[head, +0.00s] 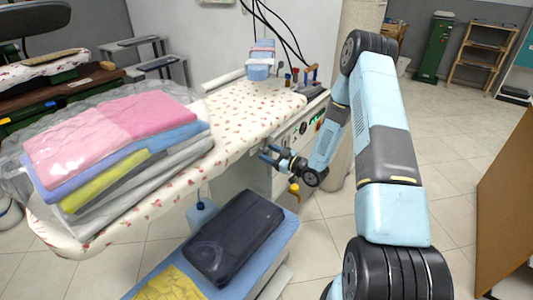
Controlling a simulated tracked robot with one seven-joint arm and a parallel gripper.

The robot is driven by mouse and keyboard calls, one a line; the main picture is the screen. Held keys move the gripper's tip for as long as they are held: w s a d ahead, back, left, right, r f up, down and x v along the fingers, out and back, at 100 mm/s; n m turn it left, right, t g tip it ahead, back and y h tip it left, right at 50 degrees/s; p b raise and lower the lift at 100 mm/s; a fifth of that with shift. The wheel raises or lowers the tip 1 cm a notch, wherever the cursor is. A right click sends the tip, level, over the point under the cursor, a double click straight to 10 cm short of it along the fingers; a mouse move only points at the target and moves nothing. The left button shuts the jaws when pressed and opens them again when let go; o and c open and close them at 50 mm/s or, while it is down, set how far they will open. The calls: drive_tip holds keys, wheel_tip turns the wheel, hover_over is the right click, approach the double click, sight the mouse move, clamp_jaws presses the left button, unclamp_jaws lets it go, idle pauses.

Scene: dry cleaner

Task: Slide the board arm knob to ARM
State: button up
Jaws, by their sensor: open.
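The ironing board (236,117) has a pale cover with a red pattern and runs from the lower left to the back right. Its control panel (297,127) is on the right end, with small dials and a green light. My gripper (269,153) is open at the panel's lower left, its two fingers pointing left towards the board's side. I cannot tell whether it touches anything.
A plastic-wrapped stack of folded cloth (110,140) lies on the board's left. A dark bundle (234,235) rests on a blue-topped surface (283,240) below. An iron (260,62) and several small coloured handles stand at the board's back end. A brown panel (508,210) is at the right; tiled floor between is clear.

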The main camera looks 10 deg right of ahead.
drive_tip(key=v, duration=1.2)
